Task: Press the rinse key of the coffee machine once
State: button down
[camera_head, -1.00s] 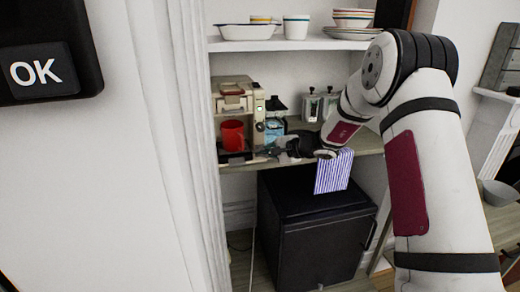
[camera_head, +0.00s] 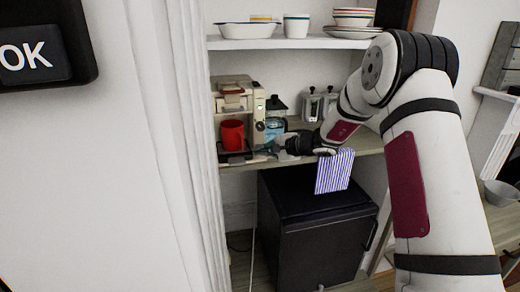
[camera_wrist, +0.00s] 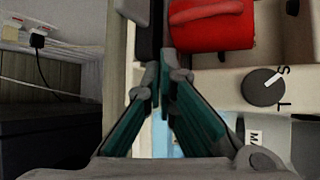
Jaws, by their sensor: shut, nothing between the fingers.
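The coffee machine (camera_head: 245,98) is a beige and brown box on the counter in the alcove. A red mug (camera_head: 233,136) stands in its lower front. My gripper (camera_head: 277,148) is in front of the machine's lower right side, fingers shut and empty. In the wrist view my gripper's fingertips (camera_wrist: 166,77) meet close to the red mug (camera_wrist: 212,28), with the machine's beige face (camera_wrist: 225,80) on the right. That face carries a dark round knob (camera_wrist: 264,87) and a partly hidden white label (camera_wrist: 254,132). I cannot make out the rinse key in either view.
A blue container (camera_head: 275,128) stands right of the machine, with metal canisters (camera_head: 318,106) further right. Dishes sit on the shelf (camera_head: 280,43) above. A black cabinet (camera_head: 320,235) stands below the counter (camera_head: 368,143). A striped cloth (camera_head: 334,172) hangs at the counter edge. An OK panel (camera_head: 35,55) is near left.

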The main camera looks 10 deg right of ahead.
jog(key=shift+w+b, duration=0.3)
jog(key=shift+w, duration=0.1)
dwell(0.5)
dwell(0.3)
jog(key=shift+s+b, duration=0.3)
jog(key=shift+s, duration=0.55)
jog(key=shift+s+b, duration=0.8)
jog(key=shift+s, duration=1.7)
